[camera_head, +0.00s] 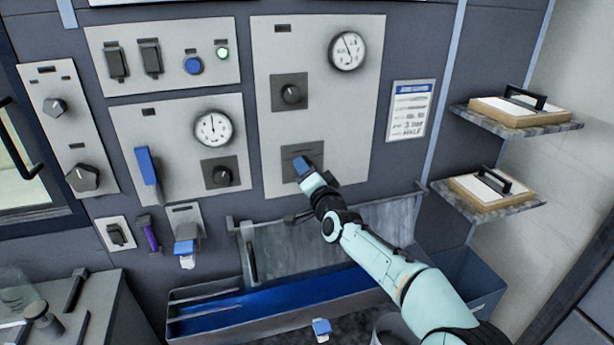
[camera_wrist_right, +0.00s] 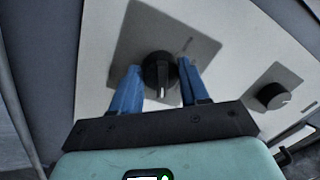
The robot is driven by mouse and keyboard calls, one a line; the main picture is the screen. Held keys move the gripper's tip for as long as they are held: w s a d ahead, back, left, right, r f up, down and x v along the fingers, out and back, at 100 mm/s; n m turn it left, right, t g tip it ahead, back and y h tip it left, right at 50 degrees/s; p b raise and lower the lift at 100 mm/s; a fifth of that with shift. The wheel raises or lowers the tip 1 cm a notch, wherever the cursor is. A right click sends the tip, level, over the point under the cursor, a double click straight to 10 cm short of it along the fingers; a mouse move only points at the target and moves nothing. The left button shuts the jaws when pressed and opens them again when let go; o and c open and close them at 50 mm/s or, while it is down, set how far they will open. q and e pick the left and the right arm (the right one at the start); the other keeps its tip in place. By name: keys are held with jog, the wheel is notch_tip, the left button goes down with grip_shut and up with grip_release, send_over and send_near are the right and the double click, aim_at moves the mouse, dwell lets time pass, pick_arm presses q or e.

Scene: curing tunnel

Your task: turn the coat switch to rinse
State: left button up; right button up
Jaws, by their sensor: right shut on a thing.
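My right gripper (camera_head: 302,167) is at the lower dark square plate (camera_head: 290,152) of the tall light panel and hides its knob in the head view. In the right wrist view the black round knob (camera_wrist_right: 157,68) sits on a grey plate (camera_wrist_right: 140,35), between the two blue fingers of my right gripper (camera_wrist_right: 160,78). The gripper is shut on this knob. A white pointer line on the knob points toward the bottom of that picture. I cannot read labels that would confirm it as the coat switch. My left gripper is not in view.
Above the held knob are another knob (camera_head: 291,94) and a dial gauge (camera_head: 347,50). A blue lever (camera_head: 147,166) and another gauge (camera_head: 213,128) are at left. A blue-lined trough (camera_head: 240,325) lies below. Two shelves (camera_head: 560,127) stick out at right.

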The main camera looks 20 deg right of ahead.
dwell(0.4)
jog(key=o, duration=1.1)
jog(key=shift+a, duration=0.1)
jog(key=shift+c, duration=0.2)
jog(key=s+d+b, duration=0.1)
jog(key=s+b, duration=0.2)
jog(key=s, duration=1)
jog(key=shift+s+f+b, duration=0.15)
jog(key=shift+f+b, duration=0.15)
jog(key=shift+b, duration=0.05)
jog(key=shift+d, duration=0.1)
